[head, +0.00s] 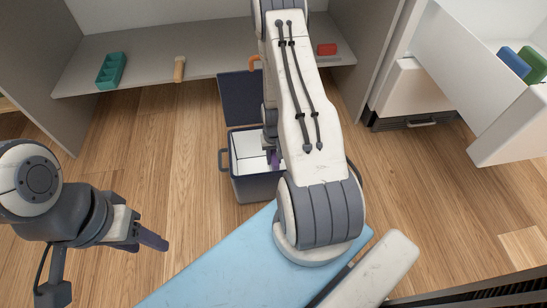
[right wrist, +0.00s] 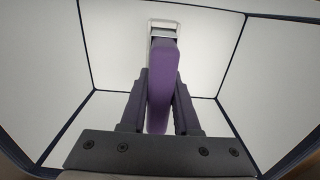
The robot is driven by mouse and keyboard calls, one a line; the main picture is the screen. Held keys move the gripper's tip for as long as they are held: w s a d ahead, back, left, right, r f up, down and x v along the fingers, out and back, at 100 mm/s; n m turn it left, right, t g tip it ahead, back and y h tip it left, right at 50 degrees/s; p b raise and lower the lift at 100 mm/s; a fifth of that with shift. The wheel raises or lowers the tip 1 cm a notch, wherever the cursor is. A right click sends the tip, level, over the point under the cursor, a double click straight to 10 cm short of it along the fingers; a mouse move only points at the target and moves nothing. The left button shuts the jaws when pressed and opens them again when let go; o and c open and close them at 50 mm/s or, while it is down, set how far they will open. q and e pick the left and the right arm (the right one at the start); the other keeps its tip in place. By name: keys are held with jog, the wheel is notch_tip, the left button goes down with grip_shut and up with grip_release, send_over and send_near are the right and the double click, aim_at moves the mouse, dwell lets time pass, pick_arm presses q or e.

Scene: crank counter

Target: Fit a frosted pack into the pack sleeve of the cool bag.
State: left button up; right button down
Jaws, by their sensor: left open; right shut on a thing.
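The cool bag (head: 258,186) is a dark navy box with a pale lining, standing on the floor with its lid (head: 240,99) raised at the back. My right gripper (head: 272,157) reaches down into it. In the right wrist view my right gripper (right wrist: 160,105) is shut on a purple pack (right wrist: 162,80). The pack's far end meets a pale bracket-like pack sleeve (right wrist: 164,27) at the bag's inner wall; I cannot tell how far it is inside. No frost shows clearly on it. My left gripper (head: 150,239) is open and empty, left of the bag.
An open white drawer (head: 460,70) at the right holds a blue pack (head: 513,62) and a green pack (head: 533,65). A grey shelf (head: 150,55) behind carries a teal tray (head: 111,70), a wooden-coloured item (head: 179,69) and a red block (head: 326,49). Floor left of the bag is clear.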

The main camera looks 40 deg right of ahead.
jog(key=shift+f, duration=0.35)
jog(key=c, duration=0.6)
grip_release()
jog(key=shift+o, duration=0.2)
jog(key=shift+r, duration=0.15)
notch_tip(320, 180, up, 10)
jog(key=p, duration=0.6)
jog(key=shift+f, duration=0.25)
jog(key=shift+r, duration=0.4)
